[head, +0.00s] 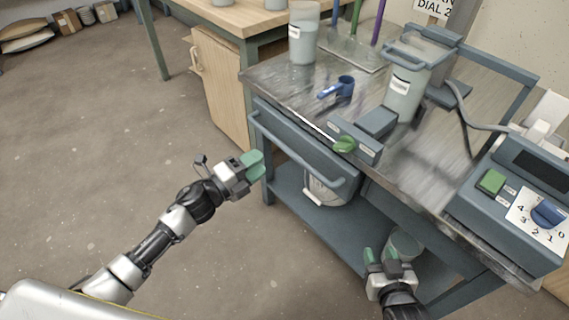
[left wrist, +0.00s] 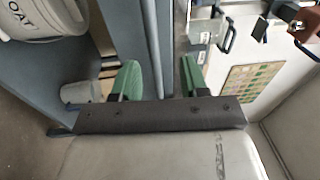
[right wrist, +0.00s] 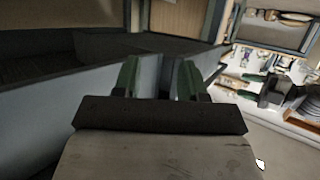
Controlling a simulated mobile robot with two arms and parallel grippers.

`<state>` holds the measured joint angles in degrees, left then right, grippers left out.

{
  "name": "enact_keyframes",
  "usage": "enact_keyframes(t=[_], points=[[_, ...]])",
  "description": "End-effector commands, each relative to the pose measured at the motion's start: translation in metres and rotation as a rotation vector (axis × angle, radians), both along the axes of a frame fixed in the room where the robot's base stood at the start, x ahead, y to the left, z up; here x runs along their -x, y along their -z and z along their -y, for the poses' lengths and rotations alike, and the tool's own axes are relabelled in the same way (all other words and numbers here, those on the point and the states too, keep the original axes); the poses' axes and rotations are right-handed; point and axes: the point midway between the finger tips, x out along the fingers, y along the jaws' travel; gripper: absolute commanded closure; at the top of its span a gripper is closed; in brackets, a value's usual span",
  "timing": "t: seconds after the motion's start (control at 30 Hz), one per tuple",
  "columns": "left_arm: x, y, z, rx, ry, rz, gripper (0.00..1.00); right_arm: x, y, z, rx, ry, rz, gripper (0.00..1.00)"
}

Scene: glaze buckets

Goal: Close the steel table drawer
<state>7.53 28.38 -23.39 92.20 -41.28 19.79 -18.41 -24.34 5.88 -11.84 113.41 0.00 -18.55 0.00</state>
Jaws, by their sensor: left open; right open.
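The steel table (head: 420,165) stands at the right in the head view. Its blue-grey drawer (head: 300,147) is on the side facing me, with a long bar handle (head: 290,152) across its front. How far the drawer stands out is hard to tell. My left gripper (head: 252,164) is open and empty, just left of the drawer's left end and below the handle's left end. My right gripper (head: 381,254) is open and empty, low in front of the table, near the lower shelf.
On the tabletop are a blue scoop (head: 338,88), a bucket (head: 405,90) and a control box (head: 515,190). Floor (head: 110,150) to the left is clear.

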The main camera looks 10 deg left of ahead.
Motion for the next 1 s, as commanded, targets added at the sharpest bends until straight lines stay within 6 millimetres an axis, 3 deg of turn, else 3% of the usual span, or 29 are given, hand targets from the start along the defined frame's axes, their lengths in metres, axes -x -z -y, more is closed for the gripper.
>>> enact_keyframes(t=[0.03,0.1,0.2,0.3,0.53,1.0], points=[[0.002,0.018,0.000,0.018,-0.006,0.019,0.56,-0.002,-0.019,-0.002,-0.020,-0.002,0.083,0.58],[0.003,0.022,-0.001,0.035,-0.016,0.045,0.56,0.000,-0.057,-0.002,-0.044,-0.004,0.178,0.58],[0.006,0.026,-0.004,0.050,-0.028,0.073,0.56,0.007,-0.100,-0.001,-0.069,-0.006,0.280,0.58],[0.007,0.027,-0.005,0.059,-0.035,0.090,0.56,0.015,-0.127,0.000,-0.086,-0.007,0.343,0.58],[-0.003,0.023,0.001,0.062,-0.038,0.100,0.56,0.019,-0.147,0.000,-0.101,-0.009,0.405,0.58],[-0.066,0.007,0.051,0.061,-0.038,0.100,0.56,0.022,-0.176,-0.005,-0.167,-0.022,0.646,0.58]])
